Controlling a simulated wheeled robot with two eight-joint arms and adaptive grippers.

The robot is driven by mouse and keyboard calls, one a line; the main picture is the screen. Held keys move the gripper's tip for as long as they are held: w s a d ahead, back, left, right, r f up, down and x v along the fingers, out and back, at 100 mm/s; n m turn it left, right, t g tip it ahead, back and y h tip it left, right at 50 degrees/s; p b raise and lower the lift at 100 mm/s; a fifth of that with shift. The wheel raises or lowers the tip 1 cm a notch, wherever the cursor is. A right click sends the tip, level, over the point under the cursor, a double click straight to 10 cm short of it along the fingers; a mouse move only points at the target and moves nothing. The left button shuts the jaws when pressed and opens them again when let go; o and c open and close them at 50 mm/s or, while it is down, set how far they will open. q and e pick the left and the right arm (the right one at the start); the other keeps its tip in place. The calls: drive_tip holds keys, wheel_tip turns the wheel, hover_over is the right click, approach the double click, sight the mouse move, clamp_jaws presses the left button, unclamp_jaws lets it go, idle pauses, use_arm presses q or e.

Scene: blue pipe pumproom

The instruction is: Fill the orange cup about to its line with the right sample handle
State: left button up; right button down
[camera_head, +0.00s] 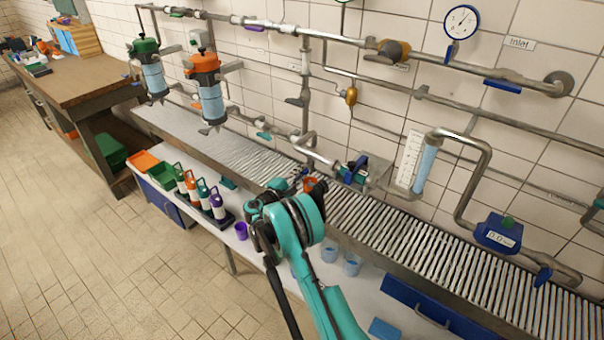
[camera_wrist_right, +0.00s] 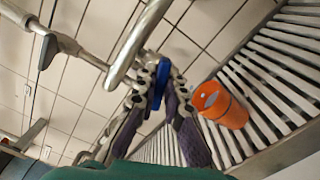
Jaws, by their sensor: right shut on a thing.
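The orange cup (camera_wrist_right: 226,110) stands on the slatted metal grating in the right wrist view, to the right of my gripper and apart from it. In the head view the orange cup (camera_head: 311,185) is small and partly hidden by my arm. My right gripper (camera_wrist_right: 158,82) is shut on a blue handle (camera_wrist_right: 155,88) beside a curved metal pipe (camera_wrist_right: 140,40). In the head view my right gripper (camera_head: 300,178) is mostly hidden behind its teal wrist. A pale patch shows inside the cup; its line and liquid level cannot be made out. My left gripper is out of view.
The grating (camera_head: 400,245) runs along the tiled wall below pipes and valves. A purple cup (camera_head: 241,230) and bottles in a dark rack (camera_head: 228,221) stand on the white bench. Clear bluish cups (camera_head: 352,264) stand right of my arm. A gauge (camera_head: 462,22) hangs above.

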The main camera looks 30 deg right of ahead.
drive_tip(key=shift+f+m+b, duration=0.1)
drive_tip(key=shift+m+b, duration=0.55)
drive_tip(key=shift+m, duration=1.95)
drive_tip(key=c, duration=1.6)
unclamp_jaws()
drive_tip(key=shift+a, duration=0.1)
drive_tip(key=v, duration=1.1)
drive_tip(key=shift+s+a, duration=0.2)
drive_tip(key=shift+a, duration=0.15)
